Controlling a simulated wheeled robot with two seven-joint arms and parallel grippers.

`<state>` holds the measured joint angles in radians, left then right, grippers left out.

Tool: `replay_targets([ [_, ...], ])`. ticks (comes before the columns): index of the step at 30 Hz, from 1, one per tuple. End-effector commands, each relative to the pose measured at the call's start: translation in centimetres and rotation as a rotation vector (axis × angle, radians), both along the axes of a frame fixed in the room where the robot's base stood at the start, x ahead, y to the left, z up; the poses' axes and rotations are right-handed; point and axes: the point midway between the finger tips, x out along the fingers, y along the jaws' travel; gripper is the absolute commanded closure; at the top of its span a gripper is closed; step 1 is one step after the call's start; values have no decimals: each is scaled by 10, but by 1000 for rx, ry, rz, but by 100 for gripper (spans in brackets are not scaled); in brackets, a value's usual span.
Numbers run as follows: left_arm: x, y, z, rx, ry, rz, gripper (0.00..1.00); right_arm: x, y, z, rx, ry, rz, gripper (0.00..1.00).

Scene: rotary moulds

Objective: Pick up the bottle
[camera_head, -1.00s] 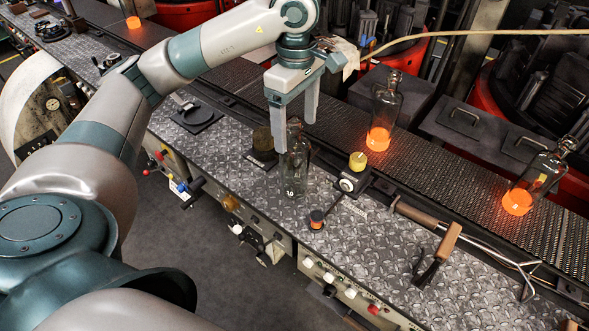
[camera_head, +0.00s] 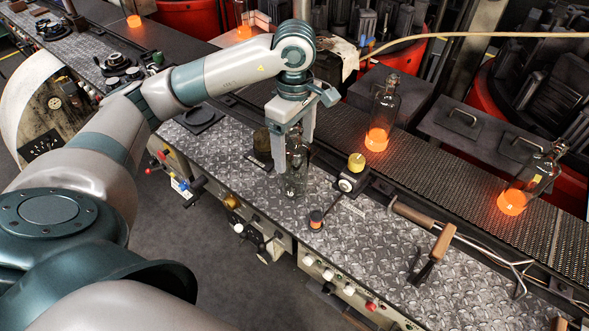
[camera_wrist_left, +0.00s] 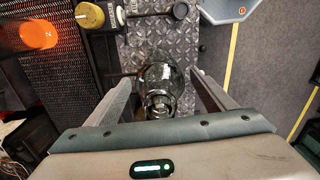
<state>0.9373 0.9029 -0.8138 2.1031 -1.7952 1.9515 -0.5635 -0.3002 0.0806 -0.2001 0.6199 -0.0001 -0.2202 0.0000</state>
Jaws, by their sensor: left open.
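A clear glass bottle (camera_head: 296,170) stands upright on the diamond-plate ledge in the head view. My left gripper (camera_head: 294,158) points down over it, its two fingers around the bottle's upper part. In the left wrist view the bottle (camera_wrist_left: 160,88) lies between the two open fingers (camera_wrist_left: 160,92), with its mouth nearest the palm. A gap shows on each side of the glass there. My right gripper is not in view.
The conveyor (camera_head: 440,165) behind carries more bottles with glowing orange bases, such as one bottle (camera_head: 384,112) and another (camera_head: 528,182). A yellow-topped knob (camera_head: 356,162), an orange-topped knob (camera_head: 316,218) and a brown-handled lever (camera_head: 440,243) stand on the ledge (camera_head: 370,250).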

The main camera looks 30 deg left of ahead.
Motion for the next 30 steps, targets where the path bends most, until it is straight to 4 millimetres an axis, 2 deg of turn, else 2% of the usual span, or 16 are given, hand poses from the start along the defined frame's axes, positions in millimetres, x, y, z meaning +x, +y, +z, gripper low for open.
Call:
replay_targets([
  [8,0,0,0,0,0,0,24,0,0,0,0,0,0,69],
  [11,0,0,0,0,0,0,43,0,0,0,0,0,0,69],
  [18,0,0,0,0,0,0,100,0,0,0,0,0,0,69],
  [30,1,0,3,0,-3,1,100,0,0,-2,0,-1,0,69],
])
